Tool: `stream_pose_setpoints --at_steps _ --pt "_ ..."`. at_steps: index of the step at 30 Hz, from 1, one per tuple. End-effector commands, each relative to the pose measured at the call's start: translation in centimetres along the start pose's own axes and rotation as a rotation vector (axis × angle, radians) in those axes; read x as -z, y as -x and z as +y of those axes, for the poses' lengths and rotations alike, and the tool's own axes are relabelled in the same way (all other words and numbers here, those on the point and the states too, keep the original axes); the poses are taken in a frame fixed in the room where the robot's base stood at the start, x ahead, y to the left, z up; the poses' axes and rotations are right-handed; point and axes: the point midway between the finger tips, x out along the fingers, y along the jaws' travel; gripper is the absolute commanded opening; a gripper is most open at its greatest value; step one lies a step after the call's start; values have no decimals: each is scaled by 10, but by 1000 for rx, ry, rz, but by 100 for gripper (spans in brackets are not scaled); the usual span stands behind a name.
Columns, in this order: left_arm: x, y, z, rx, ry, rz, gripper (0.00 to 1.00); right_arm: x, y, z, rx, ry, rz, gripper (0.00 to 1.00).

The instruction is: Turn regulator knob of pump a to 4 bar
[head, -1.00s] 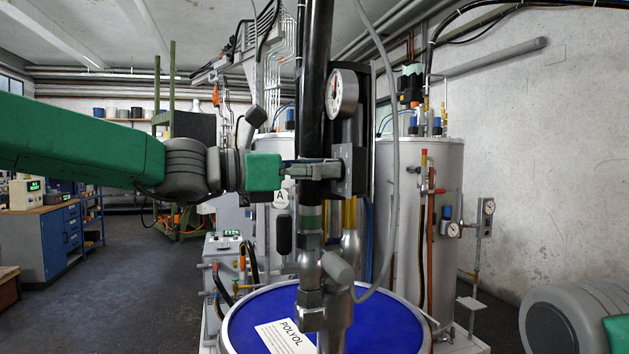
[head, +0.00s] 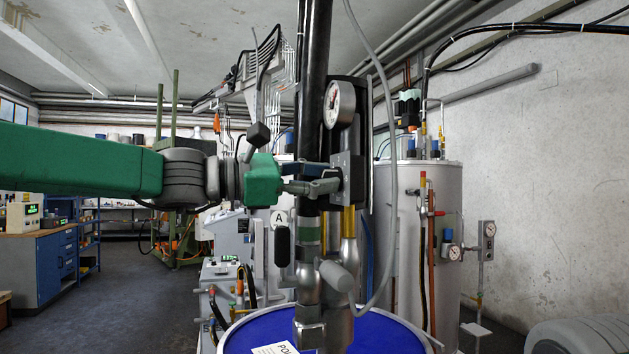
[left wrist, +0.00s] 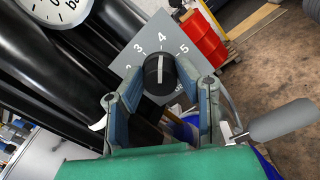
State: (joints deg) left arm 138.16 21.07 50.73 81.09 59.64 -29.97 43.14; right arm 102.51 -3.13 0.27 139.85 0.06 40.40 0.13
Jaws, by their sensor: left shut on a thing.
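The regulator knob (left wrist: 160,76) is black with a white pointer line. It sits on a grey scale plate (left wrist: 128,68) numbered around it, and the line points at about the 4. My left gripper (head: 332,178) is shut on the knob, one finger on each side; the left wrist view shows it too (left wrist: 161,92). The plate (head: 351,168) is on pump A's black column (head: 315,70). A round white pressure gauge (head: 339,104) is above it; its reading is too small to tell. My right gripper is out of view.
Pump A, tagged with a white A label (head: 278,217), stands in a drum with a blue lid (head: 375,335). A grey hose (head: 391,200) hangs right of the column. Grey tanks (head: 440,210) stand behind. The floor at left is open.

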Motion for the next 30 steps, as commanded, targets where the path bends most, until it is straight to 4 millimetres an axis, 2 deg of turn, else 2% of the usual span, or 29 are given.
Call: stream_pose_setpoints --at_steps 1,8,9,10,25,30 --pt "6 -2 -4 6 3 9 0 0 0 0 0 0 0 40" --pt "6 -2 -4 6 4 9 0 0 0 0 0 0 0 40" --pt "6 -2 -4 6 5 9 39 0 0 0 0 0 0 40" --pt "6 -2 -4 6 5 9 49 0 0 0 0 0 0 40" --pt "0 8 0 -2 2 -2 49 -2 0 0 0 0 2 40" --pt "-1 26 1 -4 2 -3 49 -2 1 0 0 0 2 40"
